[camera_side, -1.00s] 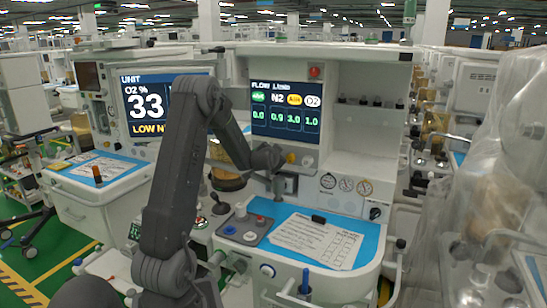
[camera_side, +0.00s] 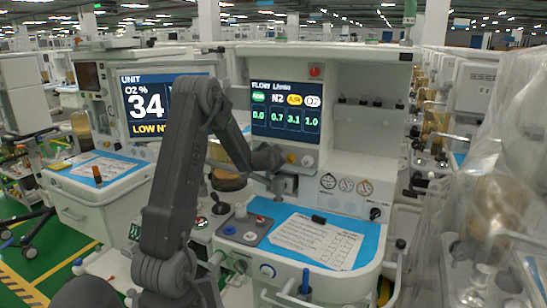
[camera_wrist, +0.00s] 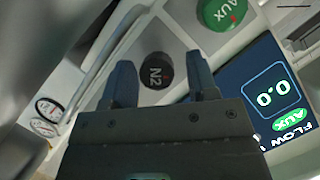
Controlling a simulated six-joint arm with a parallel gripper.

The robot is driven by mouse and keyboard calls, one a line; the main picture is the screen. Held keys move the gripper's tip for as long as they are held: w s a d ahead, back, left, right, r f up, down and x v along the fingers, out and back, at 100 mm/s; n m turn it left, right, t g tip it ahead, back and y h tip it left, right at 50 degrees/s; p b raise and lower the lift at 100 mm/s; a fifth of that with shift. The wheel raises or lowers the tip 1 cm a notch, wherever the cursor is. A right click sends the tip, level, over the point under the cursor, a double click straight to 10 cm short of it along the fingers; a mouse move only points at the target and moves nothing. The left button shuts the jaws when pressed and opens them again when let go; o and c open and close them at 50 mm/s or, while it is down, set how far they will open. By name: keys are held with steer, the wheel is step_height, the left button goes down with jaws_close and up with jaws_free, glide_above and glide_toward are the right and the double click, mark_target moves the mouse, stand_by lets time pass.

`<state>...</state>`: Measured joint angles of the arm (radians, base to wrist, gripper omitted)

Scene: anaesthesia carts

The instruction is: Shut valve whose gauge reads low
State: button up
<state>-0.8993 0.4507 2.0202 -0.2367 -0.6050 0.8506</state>
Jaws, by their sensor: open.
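In the wrist view the black N2 knob (camera_wrist: 155,70) lies between the two fingers of my open gripper (camera_wrist: 158,62), with a gap on each side. The green AUX knob (camera_wrist: 222,12) is beyond the right finger. In the side view my gripper (camera_side: 278,186) is below the flow screen (camera_side: 286,112), and my wrist hides the N2 and AUX knobs. The screen reads AUX 0.0, N2 0.7, air 3.1 and O2 1.0. Round gauges (camera_side: 346,185) sit lower right.
A left screen (camera_side: 160,105) reads O2 34 % with a LOW N2 warning. Below my gripper, the cart's blue worktop (camera_side: 372,232) holds a paper checklist (camera_side: 318,242) and a grey tray with small knobs (camera_side: 240,230). A plastic-covered machine (camera_side: 490,200) stands at right.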

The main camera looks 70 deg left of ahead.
steer(key=shift+w+d, duration=0.15)
steer(key=shift+w, duration=0.05)
steer(key=shift+s+v, duration=0.2)
steer(key=shift+v, duration=3.75)
steer(key=shift+d+r+n+t, duration=0.2)
steer(key=shift+r+n+t, duration=0.2)
steer(key=shift+r+t, duration=0.2)
steer(key=s+d+r+n+t+h, duration=0.1)
steer(key=s+r+n+h, duration=0.15)
steer(key=s+n, duration=0.2)
steer(key=shift+m, duration=0.25)
steer(key=x, duration=0.9)
steer(key=f+x, duration=0.1)
steer(key=x, duration=0.3)
steer(key=shift+w+f, duration=0.2)
steer(key=shift+w, duration=0.05)
